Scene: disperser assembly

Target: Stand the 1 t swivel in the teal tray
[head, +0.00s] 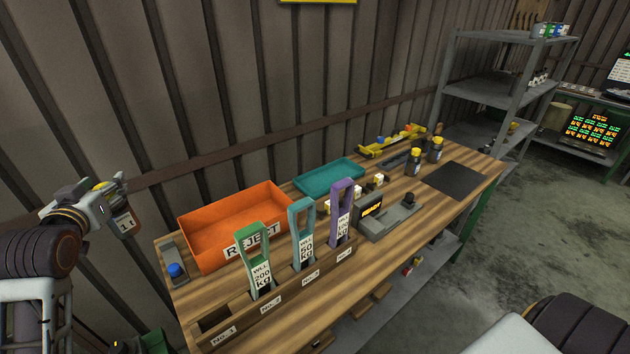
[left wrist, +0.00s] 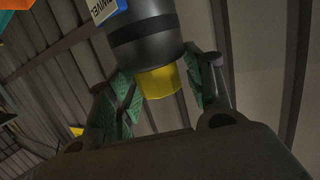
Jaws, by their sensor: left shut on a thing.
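My left gripper (head: 117,190) is at the far left, in the air left of the workbench. It is shut on the 1 t swivel (head: 126,223), whose white label shows below the fingers. In the left wrist view, the gripper's green-padded fingers (left wrist: 165,88) are on either side of the yellow end of the swivel's dark grey body (left wrist: 148,38); part of a "SWIVEL" label shows. The teal tray (head: 330,189) lies at the back of the bench, right of the orange bin, and looks empty. My right gripper is not in view.
The orange REJECT bin (head: 205,257) stands between the left gripper and the teal tray. Green, light blue and purple weight-marked links (head: 259,272) stand in front. Two dark, yellow-topped pieces (head: 414,163) and a black mat (head: 455,181) are farther right. A blue button box (head: 173,262) sits at the left.

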